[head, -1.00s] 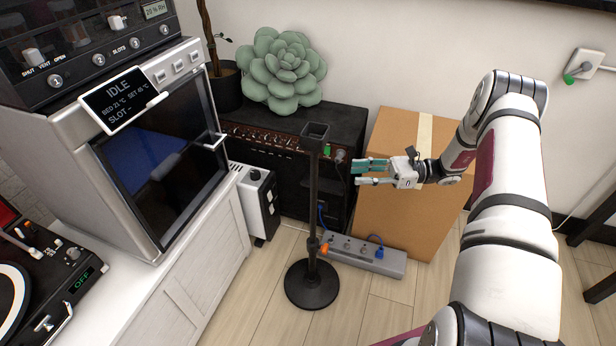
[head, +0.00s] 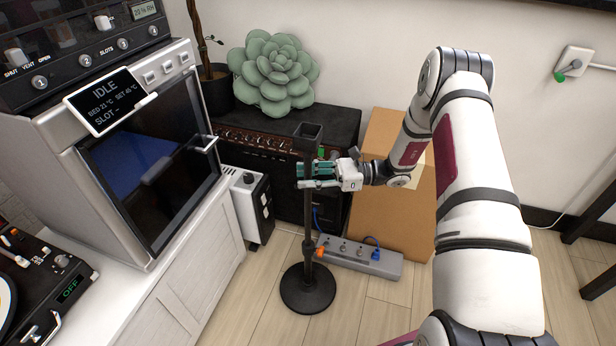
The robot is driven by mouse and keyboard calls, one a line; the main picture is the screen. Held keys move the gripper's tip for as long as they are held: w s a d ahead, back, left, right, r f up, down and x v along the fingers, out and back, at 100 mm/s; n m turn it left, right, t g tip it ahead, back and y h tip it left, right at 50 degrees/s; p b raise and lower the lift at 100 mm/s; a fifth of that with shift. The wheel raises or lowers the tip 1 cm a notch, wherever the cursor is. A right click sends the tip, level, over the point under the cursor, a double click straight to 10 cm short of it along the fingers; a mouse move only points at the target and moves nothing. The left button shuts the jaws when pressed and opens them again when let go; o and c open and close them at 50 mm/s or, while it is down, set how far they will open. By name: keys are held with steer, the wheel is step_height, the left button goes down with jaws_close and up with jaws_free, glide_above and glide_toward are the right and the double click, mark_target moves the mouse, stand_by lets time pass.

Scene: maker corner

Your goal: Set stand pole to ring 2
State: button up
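The stand is a thin black pole (head: 308,217) rising from a round black base (head: 307,289) on the floor, with a small square cup (head: 308,131) on top. A thicker collar (head: 308,246) sits low on the pole. I cannot make out numbered rings on it. My gripper (head: 299,176) reaches in from the right at the upper pole, below the cup. Its two teal-padded fingers are apart and overlap the pole in the head view, pointing left. They hide a short piece of it. I cannot tell whether they touch it.
A black amplifier (head: 265,180) with a green plant (head: 274,70) stands behind the pole. A cardboard box (head: 390,228) is behind my wrist. A power strip (head: 360,258) lies right of the base. A white cabinet (head: 190,285) with an oven-like machine (head: 150,165) is at left.

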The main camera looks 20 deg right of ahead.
jaws_close()
step_height(320, 180, up, 20)
steer(key=p, duration=1)
steer(key=shift+r+p, duration=0.15)
steer(key=shift+p, duration=0.15)
jaws_free()
steer(key=v, duration=1.2)
